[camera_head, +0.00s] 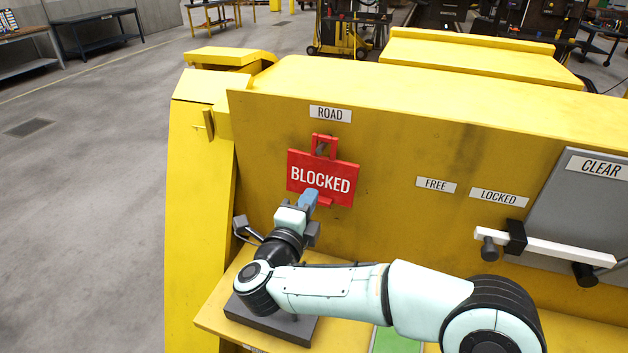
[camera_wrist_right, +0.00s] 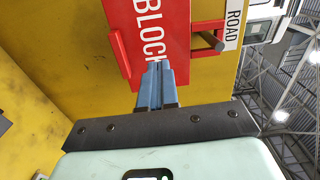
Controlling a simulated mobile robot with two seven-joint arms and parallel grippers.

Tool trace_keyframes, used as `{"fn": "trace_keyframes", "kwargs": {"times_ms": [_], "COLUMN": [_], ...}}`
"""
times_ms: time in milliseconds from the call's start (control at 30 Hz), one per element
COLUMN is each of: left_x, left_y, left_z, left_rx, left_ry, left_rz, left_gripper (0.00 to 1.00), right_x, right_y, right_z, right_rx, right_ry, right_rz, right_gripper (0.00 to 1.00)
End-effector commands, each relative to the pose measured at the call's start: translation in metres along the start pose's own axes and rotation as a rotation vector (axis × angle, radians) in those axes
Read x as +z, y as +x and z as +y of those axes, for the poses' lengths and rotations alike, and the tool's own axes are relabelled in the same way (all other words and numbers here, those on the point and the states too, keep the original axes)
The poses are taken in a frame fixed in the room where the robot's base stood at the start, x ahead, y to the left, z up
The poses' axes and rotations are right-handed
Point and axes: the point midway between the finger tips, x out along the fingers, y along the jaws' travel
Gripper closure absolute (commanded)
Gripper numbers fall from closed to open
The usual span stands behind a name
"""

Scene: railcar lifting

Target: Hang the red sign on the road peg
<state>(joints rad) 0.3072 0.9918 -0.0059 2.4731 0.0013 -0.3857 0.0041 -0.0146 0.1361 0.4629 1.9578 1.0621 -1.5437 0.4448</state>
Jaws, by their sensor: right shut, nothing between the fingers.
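The red sign (camera_head: 321,178), lettered BLOCKED, is upright against the yellow panel under the ROAD label (camera_head: 330,114). Its top loop is around the grey road peg (camera_head: 321,150); the peg's end (camera_wrist_right: 214,41) also shows inside the loop in the right wrist view. The sign (camera_wrist_right: 147,25) has a red bar on its lower edge. My right gripper (camera_head: 310,196) is shut and empty, its blue fingertips (camera_wrist_right: 155,76) in front of the sign's lower part. Whether they touch it I cannot tell. My left gripper is not in view.
The yellow panel (camera_head: 395,150) carries FREE (camera_head: 436,185) and LOCKED (camera_head: 499,197) labels. A white bar (camera_head: 545,243) with black knobs and a grey CLEAR plate (camera_head: 580,195) are at the right. A dark grey block (camera_head: 262,322) lies on the yellow ledge below. The floor at left is clear.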

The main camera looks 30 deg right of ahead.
Motion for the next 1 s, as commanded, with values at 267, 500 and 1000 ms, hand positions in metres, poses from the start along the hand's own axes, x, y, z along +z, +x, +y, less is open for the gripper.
{"fn": "trace_keyframes", "kwargs": {"times_ms": [267,500,1000], "left_x": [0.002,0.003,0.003], "left_y": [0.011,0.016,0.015], "left_z": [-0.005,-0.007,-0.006], "left_rx": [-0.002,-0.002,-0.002], "left_ry": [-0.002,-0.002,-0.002], "left_rz": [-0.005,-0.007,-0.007], "left_gripper": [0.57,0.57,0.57], "right_x": [0.0,0.0,0.0], "right_y": [-0.017,-0.028,-0.028], "right_z": [0.002,0.001,0.0], "right_rx": [0.001,0.0,0.001], "right_ry": [-0.001,-0.001,-0.001], "right_rz": [-0.001,-0.001,0.0], "right_gripper": [1.0,1.0,1.0]}}
